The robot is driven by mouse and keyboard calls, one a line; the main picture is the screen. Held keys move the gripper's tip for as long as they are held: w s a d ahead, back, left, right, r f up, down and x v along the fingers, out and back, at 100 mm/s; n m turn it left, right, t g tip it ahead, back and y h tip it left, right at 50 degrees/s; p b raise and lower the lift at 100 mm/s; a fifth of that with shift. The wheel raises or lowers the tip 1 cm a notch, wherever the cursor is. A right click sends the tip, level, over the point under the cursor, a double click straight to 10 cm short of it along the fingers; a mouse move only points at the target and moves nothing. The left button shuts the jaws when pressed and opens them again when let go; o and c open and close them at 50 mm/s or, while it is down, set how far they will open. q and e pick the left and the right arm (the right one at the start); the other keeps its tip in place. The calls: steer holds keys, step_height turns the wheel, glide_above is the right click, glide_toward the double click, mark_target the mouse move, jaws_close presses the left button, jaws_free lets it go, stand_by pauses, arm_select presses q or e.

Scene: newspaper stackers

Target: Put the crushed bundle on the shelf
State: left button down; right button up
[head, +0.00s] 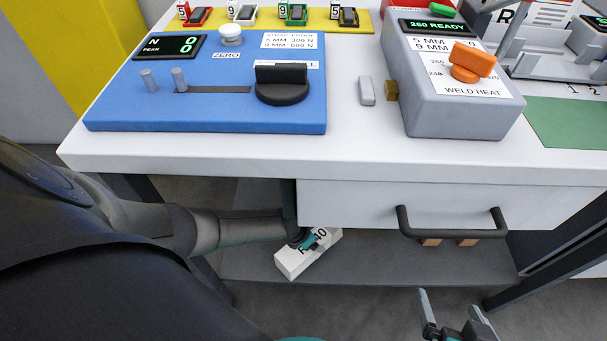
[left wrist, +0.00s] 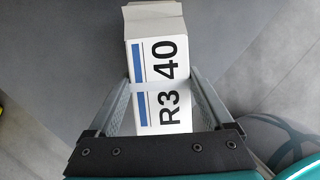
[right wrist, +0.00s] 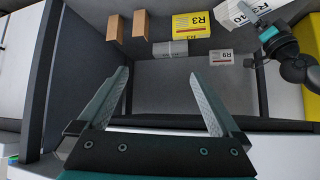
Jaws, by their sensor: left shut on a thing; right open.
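A white bundle (head: 308,254) marked R3 40, with a blue stripe, is in my left gripper (head: 302,239), below the tabletop's front edge and left of the drawer. In the left wrist view the bundle (left wrist: 158,60) lies between the two fingers, with a pale strap across it; I cannot tell clearly whether it is crushed. It also shows at the upper right of the right wrist view (right wrist: 236,14). The grey lower shelf (head: 380,268) is under the table. My right gripper (head: 450,312) is open and empty in front of it; its fingers also show in the right wrist view (right wrist: 158,78).
The right wrist view shows a yellow R3 bundle (right wrist: 191,25), a grey strapped bundle (right wrist: 170,49), a white R9 bundle (right wrist: 221,57) and two brown blocks (right wrist: 140,24). The drawer handle (head: 452,222) juts out above the shelf. A blue tester (head: 215,90) and grey welder (head: 460,100) stand on the table.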

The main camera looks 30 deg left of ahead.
mark_target(318, 233)
arm_select(q)
steer(key=shift+w+d+b, duration=0.2)
steer(key=shift+w+b, duration=0.25)
steer(key=shift+w, duration=0.7)
steer(key=shift+w+d, duration=0.15)
steer(key=shift+w, duration=0.3)
arm_select(e)
steer(key=shift+w+a+r+t+y, duration=0.15)
steer(key=shift+w+a+t+y, duration=0.2)
steer(key=shift+a+t, duration=0.3)
steer(key=shift+w+a+r+t+y, duration=0.2)
steer(key=shift+a+t+y, duration=0.2)
steer(key=shift+a, duration=0.3)
arm_select(q)
steer(key=shift+f+b, duration=0.4)
steer(key=shift+b, duration=0.1)
steer(key=shift+f+b, duration=0.3)
steer(key=shift+f, duration=0.1)
steer(key=shift+f+b, duration=0.45)
steer(key=shift+f, duration=0.4)
arm_select(e)
steer(key=shift+s+a+r+m+t+y, duration=0.25)
steer(key=shift+a+r+t+y, duration=0.4)
steer(key=shift+t, duration=0.55)
steer(key=shift+s+a+r+m+t+y, duration=0.15)
steer(key=shift+s+a+r+t+y, duration=0.15)
steer(key=shift+a+r+t, duration=0.65)
steer(key=shift+d+f, duration=0.15)
steer(key=shift+f, duration=0.1)
